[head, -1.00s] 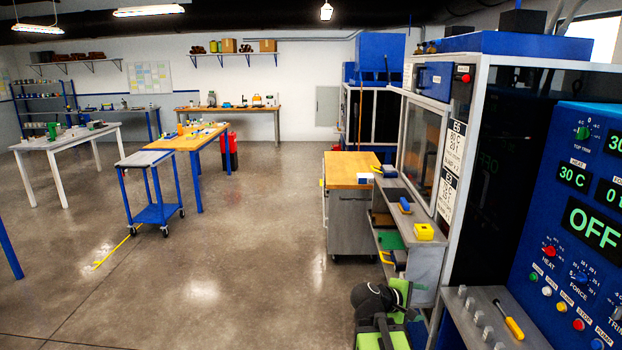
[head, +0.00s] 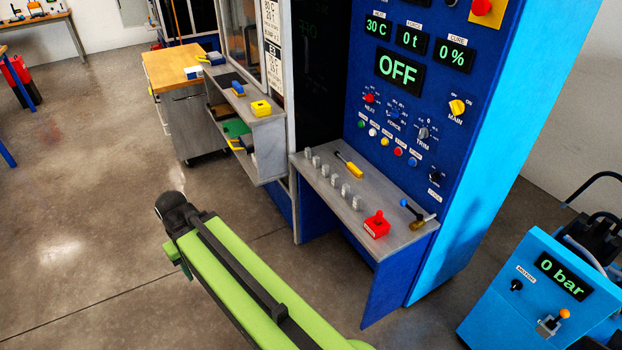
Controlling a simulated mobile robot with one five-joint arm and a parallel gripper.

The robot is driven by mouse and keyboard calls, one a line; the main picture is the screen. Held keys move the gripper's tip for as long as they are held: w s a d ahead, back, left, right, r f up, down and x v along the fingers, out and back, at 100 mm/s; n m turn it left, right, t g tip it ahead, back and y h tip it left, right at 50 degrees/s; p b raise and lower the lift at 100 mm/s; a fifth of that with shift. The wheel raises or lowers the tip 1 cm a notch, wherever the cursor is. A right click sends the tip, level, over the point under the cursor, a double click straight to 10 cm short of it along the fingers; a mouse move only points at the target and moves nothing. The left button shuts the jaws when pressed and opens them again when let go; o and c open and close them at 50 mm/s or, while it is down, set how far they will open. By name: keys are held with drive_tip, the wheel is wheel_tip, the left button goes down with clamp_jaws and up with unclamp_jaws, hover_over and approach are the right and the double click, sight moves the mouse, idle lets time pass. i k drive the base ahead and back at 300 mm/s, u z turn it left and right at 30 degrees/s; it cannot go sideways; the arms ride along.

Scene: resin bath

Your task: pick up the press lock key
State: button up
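I cannot pick out the press lock key for certain. A small red block (head: 376,225) with a raised red top sits near the front right of the grey ledge (head: 325,190) below the blue press panel (head: 398,105). Next to it, at the ledge's right end, lies a brass-coloured piece (head: 423,223), with a blue-knobbed lever (head: 411,209) beside it. My green and black arm crosses the lower middle of the head view, left of and apart from the ledge. My gripper's fingers do not show.
A yellow-handled tool (head: 349,165) and several grey blocks lie on the ledge. A wooden-topped cart (head: 183,70) and a grey shelf with a yellow box (head: 261,108) stand at left. A blue pump unit (head: 535,290) stands at right.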

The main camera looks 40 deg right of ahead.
sight(378, 220)
drive_tip(key=z, duration=1.8)
drive_tip(key=i, duration=0.7)
drive_tip(key=z, duration=0.2)
